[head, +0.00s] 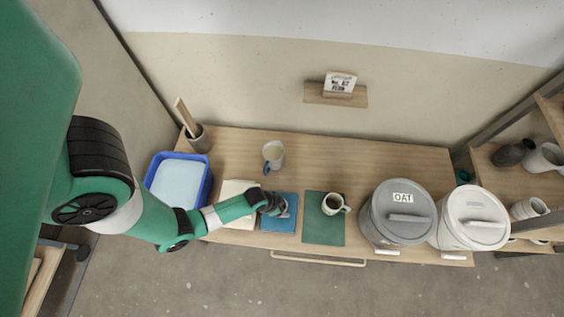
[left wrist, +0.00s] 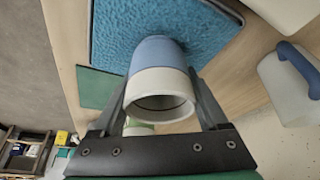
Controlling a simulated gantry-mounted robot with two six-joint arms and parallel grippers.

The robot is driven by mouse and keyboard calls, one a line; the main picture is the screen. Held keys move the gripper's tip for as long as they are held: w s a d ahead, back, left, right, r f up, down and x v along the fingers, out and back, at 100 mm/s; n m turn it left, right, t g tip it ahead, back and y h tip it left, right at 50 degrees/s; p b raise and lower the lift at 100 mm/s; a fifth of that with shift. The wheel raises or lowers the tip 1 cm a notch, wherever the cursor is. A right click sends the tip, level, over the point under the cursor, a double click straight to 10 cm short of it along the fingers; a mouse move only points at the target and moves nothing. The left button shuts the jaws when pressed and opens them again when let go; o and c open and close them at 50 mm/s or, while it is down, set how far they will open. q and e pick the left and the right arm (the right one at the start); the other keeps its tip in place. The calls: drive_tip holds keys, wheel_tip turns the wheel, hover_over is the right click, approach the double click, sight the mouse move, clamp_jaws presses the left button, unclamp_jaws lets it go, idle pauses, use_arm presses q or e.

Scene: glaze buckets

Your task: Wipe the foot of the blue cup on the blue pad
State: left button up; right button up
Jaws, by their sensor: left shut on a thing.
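My left gripper (head: 272,204) is shut around a cup (left wrist: 158,85) with a white rim and a blue lower part. The blue pad (head: 278,225) lies under it on the table, and it also shows in the left wrist view (left wrist: 115,35). In the left wrist view the cup's mouth faces the camera and its blue foot end is against or just above the pad; I cannot tell if they touch. In the head view the gripper mostly hides the cup. My right gripper is not in view.
A blue-handled cup (head: 273,151) stands behind the pad. A green pad (head: 322,233) with a white cup (head: 332,203) lies to the right, beside grey (head: 400,215) and white (head: 472,216) lidded buckets. A cream pad (head: 235,188) and blue tub (head: 208,188) are on the left.

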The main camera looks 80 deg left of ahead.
use_arm(q)
drive_tip(key=shift+f+b, duration=0.35)
drive_tip(key=shift+f, duration=0.15)
drive_tip(key=shift+a, duration=0.1)
